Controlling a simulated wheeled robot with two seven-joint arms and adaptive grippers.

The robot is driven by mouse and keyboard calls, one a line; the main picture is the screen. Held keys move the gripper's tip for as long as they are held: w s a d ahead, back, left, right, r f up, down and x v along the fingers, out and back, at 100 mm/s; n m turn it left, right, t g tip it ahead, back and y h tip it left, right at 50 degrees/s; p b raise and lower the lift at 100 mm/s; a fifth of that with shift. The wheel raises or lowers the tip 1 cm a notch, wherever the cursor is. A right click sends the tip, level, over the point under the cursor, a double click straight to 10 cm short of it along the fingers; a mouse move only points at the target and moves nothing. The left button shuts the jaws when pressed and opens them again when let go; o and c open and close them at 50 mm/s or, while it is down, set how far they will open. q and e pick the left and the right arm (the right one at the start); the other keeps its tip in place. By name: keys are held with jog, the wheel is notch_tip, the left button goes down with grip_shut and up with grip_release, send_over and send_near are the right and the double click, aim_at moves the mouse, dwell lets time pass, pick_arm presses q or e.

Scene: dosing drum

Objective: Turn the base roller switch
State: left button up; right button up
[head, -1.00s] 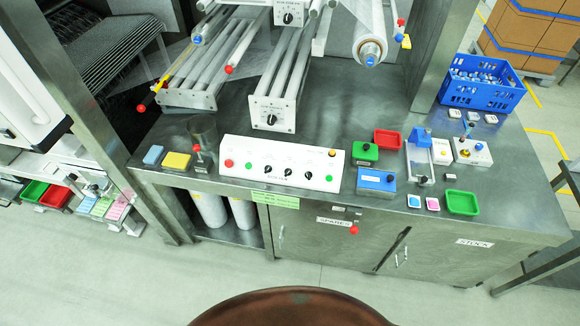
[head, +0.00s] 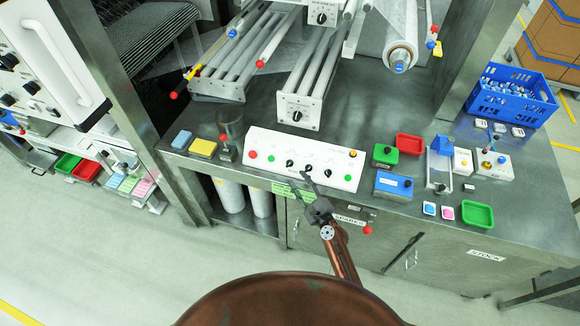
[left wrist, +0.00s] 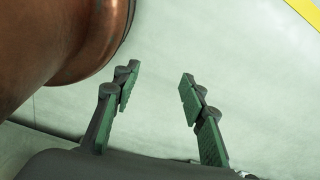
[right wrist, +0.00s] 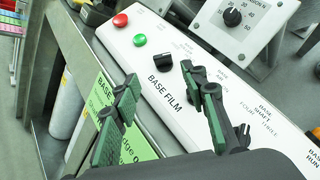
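The white sloped control panel (head: 300,160) stands on the steel bench with black rotary knobs, red and green buttons and a yellow button. In the right wrist view, a black knob (right wrist: 162,62) labelled BASE FILM is beyond and between the fingertips, apart from them. Another black knob (right wrist: 242,136) is partly behind the right finger. I cannot read which knob is the base roller switch. My right gripper (head: 298,181) is open and empty at the panel's front edge; it also shows in the right wrist view (right wrist: 160,76). My left gripper (left wrist: 160,72) is open and empty above the floor, outside the head view.
Roller frames with a knob plate (head: 297,110) stand behind the panel. Right are a green box (head: 385,155), a blue box (head: 394,184) and a blue crate (head: 510,96). A green label (head: 292,190) hangs below the panel.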

aim_at(289, 164)
jog(key=x, duration=0.7)
jog(key=shift+r+b, duration=0.3)
jog(key=shift+b, duration=0.05)
jog(key=shift+w+a, duration=0.15)
jog(key=shift+w, duration=0.3)
pick_arm(q)
jog(key=shift+s+f, duration=0.45)
jog(key=shift+s, duration=0.3)
pick_arm(e)
jog(key=shift+c, duration=0.7)
grip_shut()
